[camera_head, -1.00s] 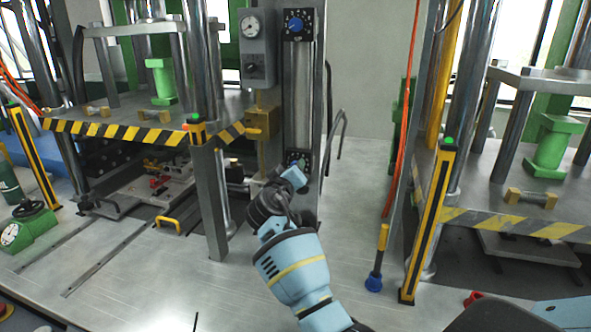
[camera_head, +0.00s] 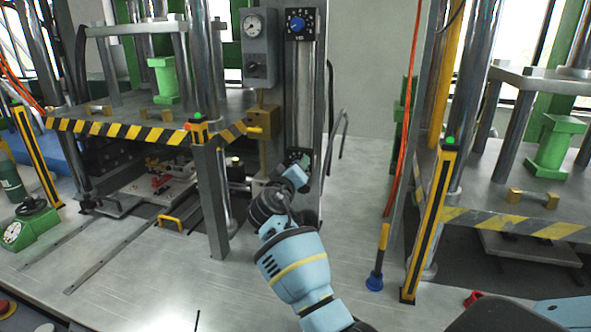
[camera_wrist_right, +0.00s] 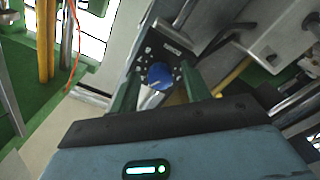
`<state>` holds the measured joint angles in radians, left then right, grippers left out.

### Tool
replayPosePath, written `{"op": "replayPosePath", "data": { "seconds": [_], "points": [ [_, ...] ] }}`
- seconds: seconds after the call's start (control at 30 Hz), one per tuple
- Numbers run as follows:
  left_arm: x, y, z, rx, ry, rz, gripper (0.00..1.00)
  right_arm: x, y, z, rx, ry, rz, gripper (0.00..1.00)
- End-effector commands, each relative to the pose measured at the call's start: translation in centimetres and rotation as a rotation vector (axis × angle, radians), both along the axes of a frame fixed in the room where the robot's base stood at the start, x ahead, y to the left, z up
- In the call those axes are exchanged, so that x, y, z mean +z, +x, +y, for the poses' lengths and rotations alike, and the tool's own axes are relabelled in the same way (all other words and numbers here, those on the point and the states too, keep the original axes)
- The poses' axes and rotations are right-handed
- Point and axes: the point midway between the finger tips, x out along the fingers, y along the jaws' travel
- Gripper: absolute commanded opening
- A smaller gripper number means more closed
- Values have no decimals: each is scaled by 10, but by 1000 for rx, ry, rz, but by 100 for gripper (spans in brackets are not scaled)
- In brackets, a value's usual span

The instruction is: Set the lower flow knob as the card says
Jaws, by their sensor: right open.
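The lower flow knob (camera_wrist_right: 160,76) is round and blue on a dark dial plate (camera_wrist_right: 150,48) with white marks. In the right wrist view it lies between the two fingers of my right gripper (camera_wrist_right: 161,80). The fingers are apart, one on each side; I cannot tell whether they touch it. A pale mark shows on the knob, but its exact setting is unclear. In the head view the lower dial plate (camera_head: 298,156) sits at the foot of the upright panel, and my right gripper (camera_head: 299,168) hides the knob. No readable card is in view. My left gripper is not in view.
Another blue knob (camera_head: 297,24) is at the top of the panel, with a gauge (camera_head: 252,26) to its left. A press with a striped table edge (camera_head: 120,130) stands left. A yellow post (camera_head: 428,220) and another press stand right.

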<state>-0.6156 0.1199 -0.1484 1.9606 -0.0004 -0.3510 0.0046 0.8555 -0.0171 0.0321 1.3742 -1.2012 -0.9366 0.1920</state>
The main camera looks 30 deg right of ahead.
Motion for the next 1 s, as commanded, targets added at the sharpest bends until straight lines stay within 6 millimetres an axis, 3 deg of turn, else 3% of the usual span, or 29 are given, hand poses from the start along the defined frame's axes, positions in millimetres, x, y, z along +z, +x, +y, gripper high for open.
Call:
{"op": "replayPosePath", "data": {
  "seconds": [0.17,0.63,1.0],
  "points": [
    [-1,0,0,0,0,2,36,-1,-4,5,1,1,0,47],
    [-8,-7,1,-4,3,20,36,-2,-45,54,2,2,1,47],
    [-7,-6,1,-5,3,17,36,0,-51,59,0,-1,1,47]
  ]
}}
